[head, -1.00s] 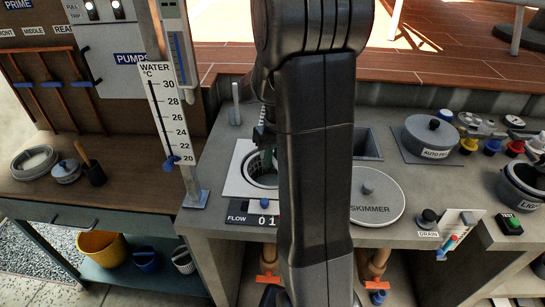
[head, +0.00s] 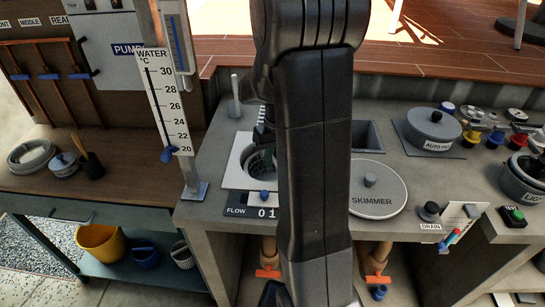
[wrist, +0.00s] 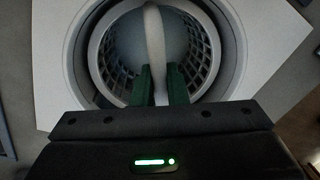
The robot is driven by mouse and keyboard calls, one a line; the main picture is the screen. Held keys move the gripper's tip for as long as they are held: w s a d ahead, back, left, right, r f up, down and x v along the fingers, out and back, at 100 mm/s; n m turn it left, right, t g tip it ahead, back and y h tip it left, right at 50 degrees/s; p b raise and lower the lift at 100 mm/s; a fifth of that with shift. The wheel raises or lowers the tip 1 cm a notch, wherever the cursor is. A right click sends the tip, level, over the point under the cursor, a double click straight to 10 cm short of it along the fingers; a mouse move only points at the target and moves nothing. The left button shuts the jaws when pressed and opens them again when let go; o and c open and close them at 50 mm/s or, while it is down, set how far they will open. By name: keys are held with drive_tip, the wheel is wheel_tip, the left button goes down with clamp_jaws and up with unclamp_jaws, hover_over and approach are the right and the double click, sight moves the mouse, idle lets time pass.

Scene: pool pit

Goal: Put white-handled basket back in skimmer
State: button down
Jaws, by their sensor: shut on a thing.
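My gripper (wrist: 158,84) is shut on the white handle (wrist: 154,38) of the basket, with its green fingers on either side of it. The grey mesh basket (wrist: 202,62) shows in the wrist view inside the round skimmer opening, ringed by a pale rim (wrist: 233,52) in a white square plate. How deep it sits, I cannot tell. In the head view, my arm hides most of the gripper and part of the opening. The left part of the white plate (head: 234,172) shows there. The round grey skimmer lid (head: 376,205) lies flat to the right, apart from the opening.
A flow counter (head: 250,211) is in front of the opening. A water thermometer post (head: 168,105) stands to the left. A dark square recess (head: 367,136) is behind the lid. The auto-fill lid (head: 432,126), drain knob (head: 429,211) and several coloured knobs are on the right.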

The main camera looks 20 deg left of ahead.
drive_tip(key=shift+f, duration=0.1)
drive_tip(key=shift+f+b, duration=1.65)
drive_tip(key=shift+f, duration=1.05)
drive_tip(key=c, duration=1.2)
unclamp_jaws()
drive_tip(key=shift+r, duration=0.1)
drive_tip(key=shift+r+p, duration=1.8)
drive_tip(key=shift+r, duration=0.65)
